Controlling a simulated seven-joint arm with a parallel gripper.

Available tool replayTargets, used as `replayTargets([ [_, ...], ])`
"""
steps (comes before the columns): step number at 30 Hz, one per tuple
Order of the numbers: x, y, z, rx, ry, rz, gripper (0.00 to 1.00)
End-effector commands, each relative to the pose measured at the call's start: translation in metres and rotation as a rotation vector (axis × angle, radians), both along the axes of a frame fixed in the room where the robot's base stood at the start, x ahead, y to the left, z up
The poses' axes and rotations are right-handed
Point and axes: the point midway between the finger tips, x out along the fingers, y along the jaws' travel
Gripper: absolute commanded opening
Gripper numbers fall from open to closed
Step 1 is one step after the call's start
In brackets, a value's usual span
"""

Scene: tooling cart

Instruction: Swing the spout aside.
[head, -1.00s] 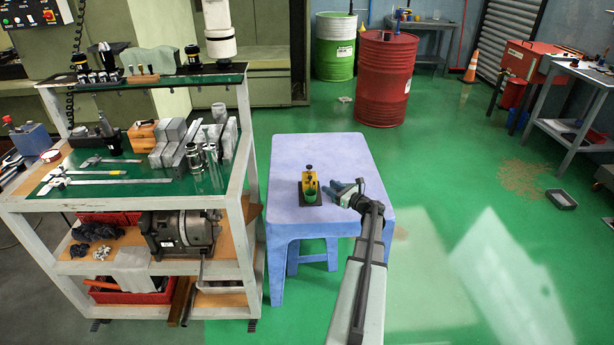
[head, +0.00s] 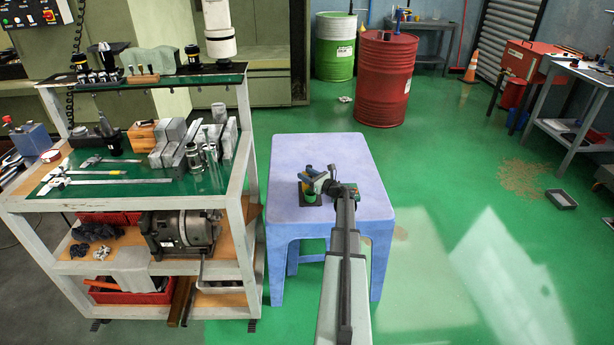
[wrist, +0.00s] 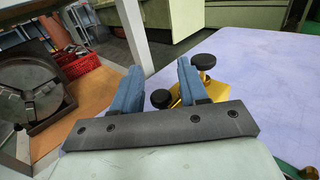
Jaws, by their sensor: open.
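A small yellow fixture with black knobs and a green part stands on a dark base plate (head: 309,198) on the blue stool; my gripper hides most of it in the head view. I cannot tell which part is the spout. My gripper (wrist: 158,86) is open, with its two blue fingers apart and nothing seen held between them. In the head view my gripper (head: 312,176) is over the fixture; contact cannot be told.
The blue stool top (head: 345,147) is otherwise clear. A tool cart (head: 250,165) with gauges, blocks and a chuck stands close on the left. A red drum (head: 384,80) and a green drum (head: 334,45) stand farther back.

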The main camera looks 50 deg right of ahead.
Motion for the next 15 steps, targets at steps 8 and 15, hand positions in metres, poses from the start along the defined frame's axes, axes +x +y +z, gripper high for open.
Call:
replayTargets([
  [8,0.0016,0.0001,0.0001,0.000,0.000,0.000,0.43],
  [15,0.0015,0.0000,0.0001,0.000,0.000,0.000,0.24],
])
